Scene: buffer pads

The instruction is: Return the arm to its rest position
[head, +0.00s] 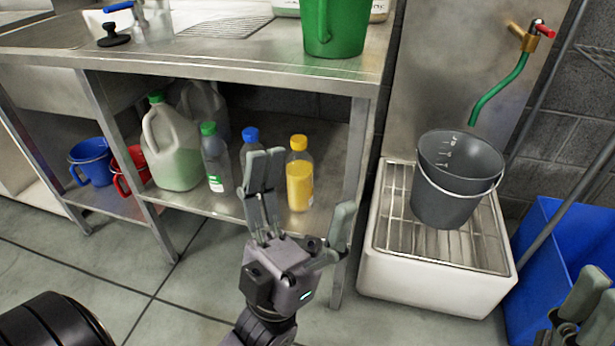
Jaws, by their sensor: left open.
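My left gripper (303,188) is in the lower middle of the head view, in front of the steel bench's lower shelf. Its fingers are spread wide with nothing between them, so it is open and empty. Its fingers overlap part of the view of the bottles behind. My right gripper (584,305) shows only in part at the lower right edge, in front of a blue bin. I cannot tell whether it is open or shut.
The steel bench (200,68) carries a green jug (336,28). Its shelf holds a large jug (172,150), several bottles, and blue (92,160) and red mugs. A grey bucket (455,185) stands on a grated white basin (425,285) beside a blue bin (535,255).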

